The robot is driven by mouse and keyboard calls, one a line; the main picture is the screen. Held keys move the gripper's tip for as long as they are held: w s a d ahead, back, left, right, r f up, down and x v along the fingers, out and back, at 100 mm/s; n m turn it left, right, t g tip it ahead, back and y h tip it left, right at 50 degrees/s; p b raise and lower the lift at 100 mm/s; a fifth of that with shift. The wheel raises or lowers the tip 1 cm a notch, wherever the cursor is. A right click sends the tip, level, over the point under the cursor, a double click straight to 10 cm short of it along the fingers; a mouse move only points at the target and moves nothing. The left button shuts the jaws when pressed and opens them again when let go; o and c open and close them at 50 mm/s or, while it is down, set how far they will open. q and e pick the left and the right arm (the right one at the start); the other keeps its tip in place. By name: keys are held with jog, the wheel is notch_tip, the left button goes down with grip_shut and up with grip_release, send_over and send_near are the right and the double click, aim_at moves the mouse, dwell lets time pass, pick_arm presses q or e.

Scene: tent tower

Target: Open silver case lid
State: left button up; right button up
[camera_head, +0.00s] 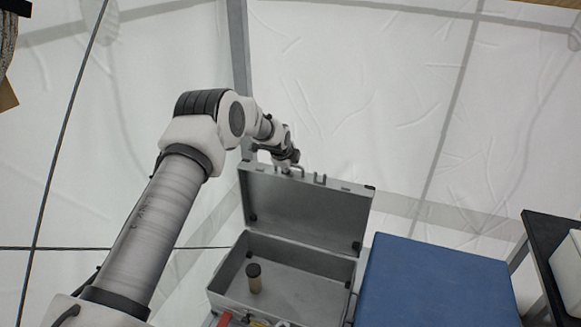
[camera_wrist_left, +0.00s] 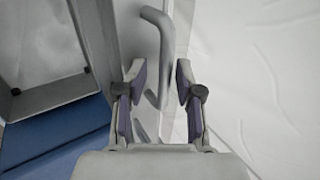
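The silver case (camera_head: 290,285) stands with its lid (camera_head: 303,212) raised, about upright, at the back of the case body. My left gripper (camera_head: 286,162) is at the lid's top edge, by the handle. In the left wrist view the fingers of the left gripper (camera_wrist_left: 164,88) are apart, with the handle (camera_wrist_left: 160,50) running between and ahead of them; I see no finger pressed on it. Inside the case a small dark-capped cylinder (camera_head: 254,279) stands upright. My right gripper is not in view.
A blue box-like surface (camera_head: 435,285) is right of the case. A dark shelf with a white item (camera_head: 568,265) stands at the far right. Red and yellow items (camera_head: 225,319) show at the case's front edge. White tent walls (camera_head: 350,90) rise behind the lid.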

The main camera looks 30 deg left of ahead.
pick_arm(q)
jog(key=v, duration=1.2)
jog(key=shift+f, duration=0.1)
